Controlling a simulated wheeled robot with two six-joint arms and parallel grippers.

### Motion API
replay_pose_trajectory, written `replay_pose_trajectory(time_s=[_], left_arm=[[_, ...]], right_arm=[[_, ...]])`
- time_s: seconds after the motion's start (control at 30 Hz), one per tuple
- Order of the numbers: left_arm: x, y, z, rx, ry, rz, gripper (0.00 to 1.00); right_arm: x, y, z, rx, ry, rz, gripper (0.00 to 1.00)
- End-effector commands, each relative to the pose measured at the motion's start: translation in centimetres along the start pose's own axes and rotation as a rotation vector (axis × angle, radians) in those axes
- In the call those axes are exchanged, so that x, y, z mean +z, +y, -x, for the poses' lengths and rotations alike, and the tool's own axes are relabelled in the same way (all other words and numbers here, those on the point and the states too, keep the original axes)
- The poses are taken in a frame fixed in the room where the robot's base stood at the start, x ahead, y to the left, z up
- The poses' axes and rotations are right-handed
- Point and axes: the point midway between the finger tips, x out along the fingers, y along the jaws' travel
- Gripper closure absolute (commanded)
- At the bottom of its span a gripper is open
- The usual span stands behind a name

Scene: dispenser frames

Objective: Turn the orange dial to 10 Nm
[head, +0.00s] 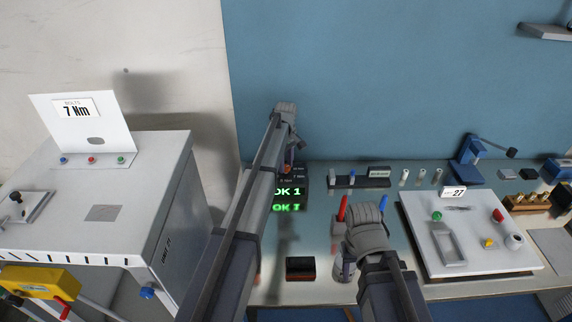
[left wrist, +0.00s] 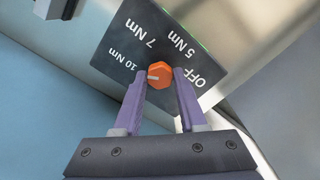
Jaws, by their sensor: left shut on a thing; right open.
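The orange dial (left wrist: 160,75) sits on a dark plate (left wrist: 140,40) marked OFF, 5 Nm, 7 Nm and 10 Nm in the left wrist view. Its pale mark points left, roughly toward the 10 Nm label. My left gripper (left wrist: 159,84) has one purple finger on each side of the dial and is shut on it. In the head view my left gripper (head: 287,148) reaches the plate, and its arm covers much of it. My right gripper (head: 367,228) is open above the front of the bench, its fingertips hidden.
A sign (head: 75,108) reading 7 Nm stands on a grey cabinet (head: 160,150) at left. A green display (head: 290,192) reads OK 1 below the dial. A white board (head: 425,240) with small parts lies at right. A dark block (head: 300,268) stands near the front.

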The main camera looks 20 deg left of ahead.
Motion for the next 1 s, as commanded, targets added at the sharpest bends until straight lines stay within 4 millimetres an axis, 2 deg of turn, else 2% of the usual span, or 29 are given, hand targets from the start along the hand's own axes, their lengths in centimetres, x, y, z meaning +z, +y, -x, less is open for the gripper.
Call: replay_pose_trajectory(time_s=[0.57, 0.6, 0.83, 1.0], left_arm=[[-0.02, 0.00, 0.00, 0.000, 0.000, 0.030, 1.00], [-0.02, 0.00, 0.00, 0.000, 0.000, 0.030, 0.57], [-0.01, -0.01, 0.00, 0.000, 0.000, 0.029, 0.31], [-0.01, 0.00, 0.00, 0.000, 0.000, 0.029, 0.29]], right_arm=[[0.00, 0.00, 0.00, 0.000, 0.000, 0.000, 0.50], [0.00, 0.00, 0.00, 0.000, 0.000, 0.000, 0.50], [0.00, 0.00, 0.00, 0.000, 0.000, 0.000, 0.50], [0.00, 0.00, 0.00, 0.000, 0.000, 0.000, 0.50]])
